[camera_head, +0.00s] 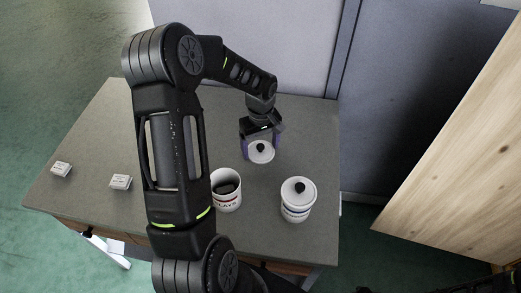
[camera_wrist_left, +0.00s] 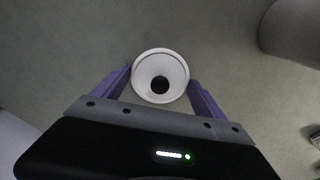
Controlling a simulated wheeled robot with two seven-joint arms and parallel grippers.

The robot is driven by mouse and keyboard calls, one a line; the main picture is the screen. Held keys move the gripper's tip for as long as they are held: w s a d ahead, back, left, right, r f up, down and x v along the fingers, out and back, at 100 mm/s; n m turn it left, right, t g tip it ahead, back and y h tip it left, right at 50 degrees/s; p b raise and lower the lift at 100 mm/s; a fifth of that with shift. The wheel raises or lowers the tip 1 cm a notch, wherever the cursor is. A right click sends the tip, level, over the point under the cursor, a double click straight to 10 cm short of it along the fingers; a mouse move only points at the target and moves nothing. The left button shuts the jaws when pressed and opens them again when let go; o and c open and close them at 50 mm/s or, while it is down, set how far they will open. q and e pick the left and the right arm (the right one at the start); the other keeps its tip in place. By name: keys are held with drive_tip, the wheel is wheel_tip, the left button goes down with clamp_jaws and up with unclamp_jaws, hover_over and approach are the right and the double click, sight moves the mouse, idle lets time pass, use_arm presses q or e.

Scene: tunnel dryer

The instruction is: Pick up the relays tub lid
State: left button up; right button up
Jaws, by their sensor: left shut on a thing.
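The relays tub lid (camera_head: 262,156) is a round white lid with a black knob. My left gripper (camera_head: 260,146) is shut on it, one purple finger on each side. In the left wrist view the lid (camera_wrist_left: 148,66) sits between the fingertips of my left gripper (camera_wrist_left: 160,88), knob facing the camera. I cannot tell whether the lid touches the table. The relays tub (camera_head: 228,204) is a white, lidless cylinder with dark contents and partly visible lettering, standing in front of the lid.
A second white tub (camera_head: 296,213) with coloured bands wears its own black-knobbed lid, right of the relays tub. Two small white boxes, one at the left (camera_head: 61,169) and one nearer (camera_head: 121,182), lie on the grey table (camera_head: 92,143). A wooden panel (camera_head: 460,170) stands at right.

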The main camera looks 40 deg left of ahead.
sight(261, 146)
use_arm(q)
drive_tip(key=c, duration=0.5)
drive_tip(key=shift+r, duration=0.1)
drive_tip(key=shift+c, duration=0.2)
wheel_tip(261, 146, up, 10)
drive_tip(key=shift+f+b, duration=0.1)
drive_tip(key=shift+b, duration=0.75)
